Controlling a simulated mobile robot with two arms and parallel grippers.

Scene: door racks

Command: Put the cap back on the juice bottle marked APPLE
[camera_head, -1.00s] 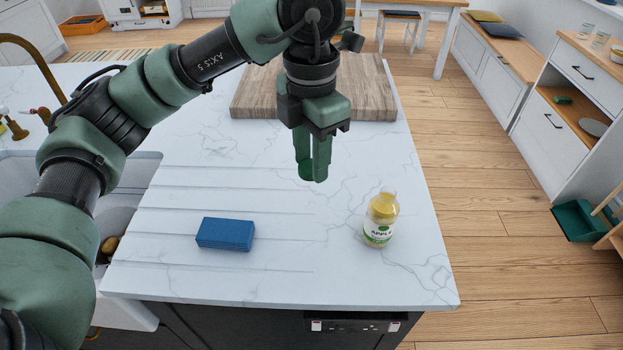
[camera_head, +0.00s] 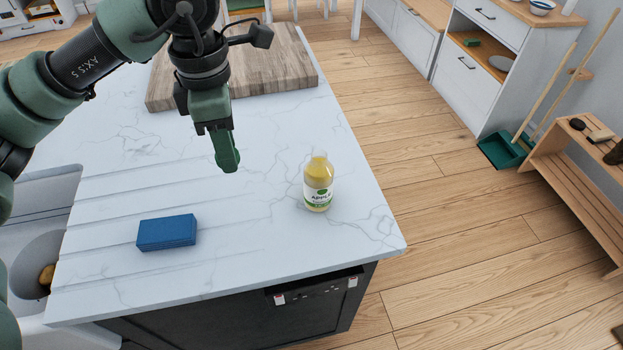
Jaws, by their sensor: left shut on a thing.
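The juice bottle (camera_head: 318,184) stands upright on the white marble counter near its right edge. It holds yellow juice and has a white label that reads APPLE. Its pale neck shows no cap on top. My left gripper (camera_head: 229,164) points down over the counter, to the left of the bottle and apart from it. It is shut on a small green thing at its fingertips, probably the cap, mostly hidden by the green fingers. My right gripper is not in view.
A blue sponge-like block (camera_head: 167,232) lies on the counter at the front left. A wooden board (camera_head: 275,75) lies behind my gripper. The sink (camera_head: 40,205) is at the left. The counter around the bottle is clear; wooden floor lies to the right.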

